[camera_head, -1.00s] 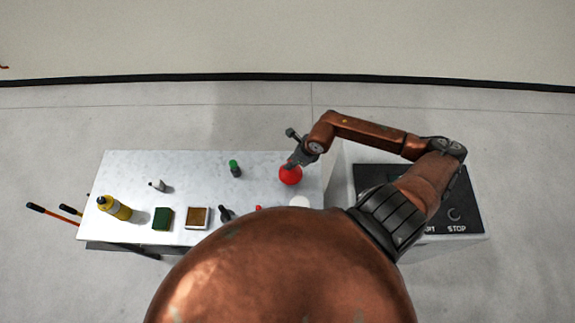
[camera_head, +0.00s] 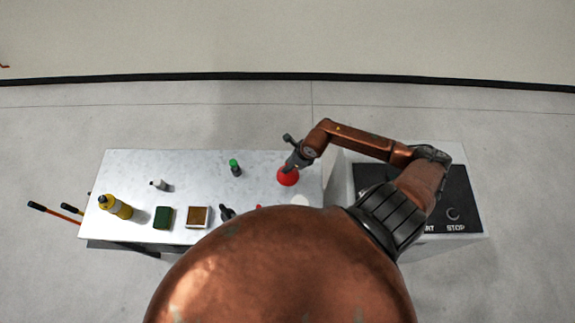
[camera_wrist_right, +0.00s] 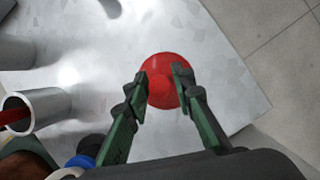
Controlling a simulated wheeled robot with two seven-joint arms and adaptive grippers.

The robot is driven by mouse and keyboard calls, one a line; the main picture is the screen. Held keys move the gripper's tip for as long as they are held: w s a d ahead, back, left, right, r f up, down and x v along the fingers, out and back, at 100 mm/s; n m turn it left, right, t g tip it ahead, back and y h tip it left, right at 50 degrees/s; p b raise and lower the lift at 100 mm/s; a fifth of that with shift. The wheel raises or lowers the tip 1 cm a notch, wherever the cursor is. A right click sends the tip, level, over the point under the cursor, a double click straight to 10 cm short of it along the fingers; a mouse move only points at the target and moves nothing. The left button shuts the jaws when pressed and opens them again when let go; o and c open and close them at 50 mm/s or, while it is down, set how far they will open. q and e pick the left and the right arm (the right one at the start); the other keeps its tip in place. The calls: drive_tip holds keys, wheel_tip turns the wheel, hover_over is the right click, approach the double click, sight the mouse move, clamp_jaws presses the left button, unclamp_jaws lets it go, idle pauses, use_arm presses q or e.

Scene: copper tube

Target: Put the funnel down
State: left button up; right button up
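The red funnel (camera_head: 288,178) is at the right part of the grey table, wide mouth down, and looks to rest on the tabletop. In the right wrist view the funnel (camera_wrist_right: 162,90) shows as a red disc with a raised centre. My right gripper (camera_wrist_right: 161,75) is open, its two green-and-black fingers spread on either side of the funnel's middle. In the head view my right gripper (camera_head: 291,165) is right above the funnel and covers its top. My left gripper is not in view.
The table (camera_head: 130,170) carries a yellow bottle (camera_head: 115,207), a green block (camera_head: 163,218), a tan-topped box (camera_head: 197,217), a green-capped item (camera_head: 235,168) and a small white bottle (camera_head: 158,184). Metal tubes (camera_wrist_right: 45,105) stand left in the wrist view. A START/STOP panel (camera_head: 455,200) is at right.

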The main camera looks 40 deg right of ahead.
drive_tip(key=shift+o, duration=1.1)
drive_tip(key=shift+r, duration=0.3)
drive_tip(key=v, duration=1.1)
drive_tip(key=shift+s+r, duration=0.2)
drive_tip(key=shift+r, duration=0.1)
drive_tip(key=shift+d, duration=0.1)
